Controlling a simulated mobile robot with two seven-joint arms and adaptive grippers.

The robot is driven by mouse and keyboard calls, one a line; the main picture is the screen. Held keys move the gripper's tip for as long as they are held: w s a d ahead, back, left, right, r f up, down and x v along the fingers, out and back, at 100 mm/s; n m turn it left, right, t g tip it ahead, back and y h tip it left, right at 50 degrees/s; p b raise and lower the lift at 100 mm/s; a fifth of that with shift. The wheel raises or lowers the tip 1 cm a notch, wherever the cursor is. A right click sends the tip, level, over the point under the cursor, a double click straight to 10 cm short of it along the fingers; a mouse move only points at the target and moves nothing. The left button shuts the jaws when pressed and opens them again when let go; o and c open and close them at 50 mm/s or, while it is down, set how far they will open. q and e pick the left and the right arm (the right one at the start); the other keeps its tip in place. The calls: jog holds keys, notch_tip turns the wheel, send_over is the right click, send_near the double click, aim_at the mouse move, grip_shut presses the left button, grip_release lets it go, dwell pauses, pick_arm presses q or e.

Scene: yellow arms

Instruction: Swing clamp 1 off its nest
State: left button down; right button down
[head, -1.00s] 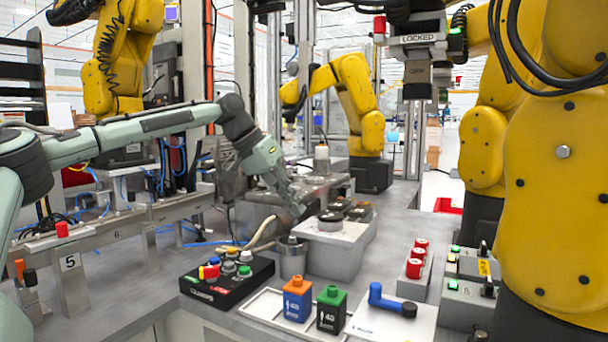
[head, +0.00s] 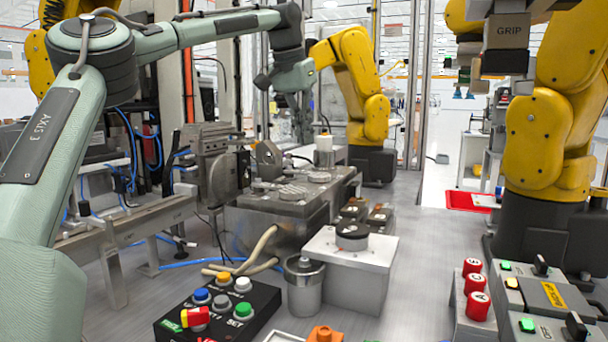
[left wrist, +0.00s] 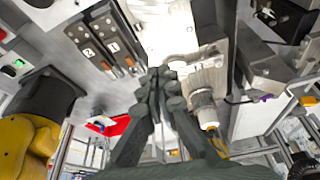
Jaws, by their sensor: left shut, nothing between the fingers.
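A dark block marked 1 (left wrist: 115,47) with a copper-coloured part shows in the left wrist view, beside a similar block marked 2 (left wrist: 88,52). I take the first for clamp 1; in the head view it seems to be the left (head: 353,208) of two small dark and brown blocks. The metal fixture (head: 235,217) with round discs on top is left of them. My left gripper (head: 303,122) hangs pointing down above and behind the fixture, apart from the clamps. Its fingers (left wrist: 160,78) are together and empty. Which surface is clamp 1's nest I cannot tell. My right gripper is out of view.
A white-capped cylinder (head: 323,151) stands at the fixture's back, close to my left gripper. A pale block (head: 358,277) with a black knob is in front. Yellow robot arms (head: 352,85) stand behind and right.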

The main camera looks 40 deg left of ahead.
pick_arm(q)
jog(key=shift+s+d, duration=0.1)
jog(key=x, duration=0.9)
jog(key=shift+f, duration=0.35)
jog(key=shift+s+f, duration=0.15)
jog(key=shift+s, duration=0.05)
jog(key=shift+s+d+f, duration=0.1)
jog(key=shift+s, duration=0.7)
jog(key=shift+s+d, duration=0.15)
jog(key=shift+s, duration=0.7)
